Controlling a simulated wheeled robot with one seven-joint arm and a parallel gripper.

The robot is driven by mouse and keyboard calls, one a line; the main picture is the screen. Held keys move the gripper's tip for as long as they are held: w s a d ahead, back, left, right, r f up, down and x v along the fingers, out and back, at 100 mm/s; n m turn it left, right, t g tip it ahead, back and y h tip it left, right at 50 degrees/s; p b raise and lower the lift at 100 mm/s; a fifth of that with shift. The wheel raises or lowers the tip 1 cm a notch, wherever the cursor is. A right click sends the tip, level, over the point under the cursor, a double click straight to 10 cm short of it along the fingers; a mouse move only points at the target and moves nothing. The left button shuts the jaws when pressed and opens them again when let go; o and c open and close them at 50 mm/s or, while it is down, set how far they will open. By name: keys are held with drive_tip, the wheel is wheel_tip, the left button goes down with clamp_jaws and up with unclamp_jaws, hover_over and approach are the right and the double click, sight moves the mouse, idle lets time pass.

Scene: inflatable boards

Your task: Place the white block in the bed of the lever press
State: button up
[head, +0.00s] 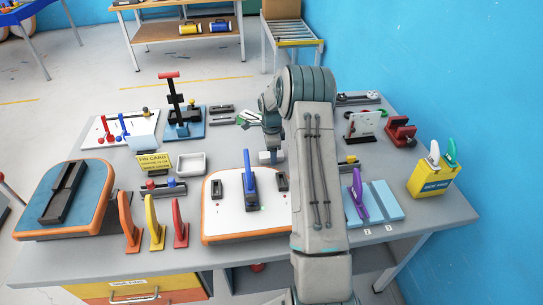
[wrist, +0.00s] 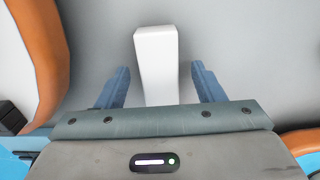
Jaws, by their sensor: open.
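The white block (wrist: 156,60) stands out between the two blue fingers of my gripper (wrist: 161,84) in the wrist view, with a gap on each side. My gripper is open around it and does not visibly touch it. In the head view the block (head: 265,157) is a small white shape on the grey table below my wrist; my arm hides part of that spot, and the fingers are hard to make out. What looks like the lever press (head: 175,100), a black column with a red handle on a blue base, stands at the back left. Its bed is too small to read clearly.
An orange-edged white board (head: 225,222) with a blue lever (head: 249,172) lies nearer the front. A white tray (head: 191,164) and a yellow sign (head: 154,162) sit left of the block. Black bars (head: 222,109) lie right of the press. Some grey table between is clear.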

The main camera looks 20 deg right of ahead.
drive_tip(key=c, duration=1.1)
drive_tip(key=shift+c, duration=0.3)
drive_tip(key=shift+r, duration=0.15)
